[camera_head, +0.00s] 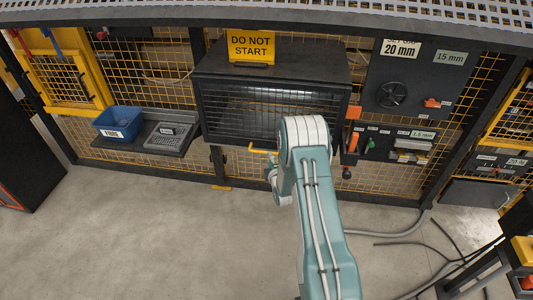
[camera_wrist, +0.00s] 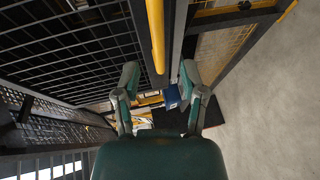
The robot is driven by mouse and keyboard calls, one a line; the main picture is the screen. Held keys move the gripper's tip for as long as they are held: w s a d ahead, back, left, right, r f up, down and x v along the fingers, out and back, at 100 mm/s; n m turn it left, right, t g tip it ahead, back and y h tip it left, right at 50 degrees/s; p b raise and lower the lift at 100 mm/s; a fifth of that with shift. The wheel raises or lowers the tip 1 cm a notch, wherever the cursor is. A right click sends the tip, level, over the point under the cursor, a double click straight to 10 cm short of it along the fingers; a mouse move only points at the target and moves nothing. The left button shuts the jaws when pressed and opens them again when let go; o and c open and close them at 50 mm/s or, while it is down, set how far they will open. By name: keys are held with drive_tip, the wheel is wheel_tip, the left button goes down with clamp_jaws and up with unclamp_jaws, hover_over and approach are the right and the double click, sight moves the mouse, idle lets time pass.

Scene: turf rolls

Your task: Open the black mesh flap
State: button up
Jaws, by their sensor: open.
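The black mesh flap (camera_head: 250,112) covers the front of a black box and hangs shut. A yellow handle (camera_head: 262,151) runs along its lower edge, its right part hidden behind my arm. In the wrist view the flap's mesh (camera_wrist: 70,50) fills the upper left, and the yellow handle (camera_wrist: 156,35) reaches down from the top edge between my fingers in the picture. My gripper (camera_wrist: 159,75) is open and empty. I cannot tell whether the handle lies within the finger gap or beyond it. In the head view the gripper is mostly hidden by my arm.
A yellow "DO NOT START" sign (camera_head: 250,47) stands on the box. A blue bin (camera_head: 119,122) and a grey tray (camera_head: 171,136) sit on a shelf at left. A panel with a dial (camera_head: 391,95) is at right. Cables lie on the floor at right; the left floor is clear.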

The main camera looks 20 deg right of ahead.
sight(267, 152)
drive_tip(key=shift+x, duration=3.05)
clamp_jaws()
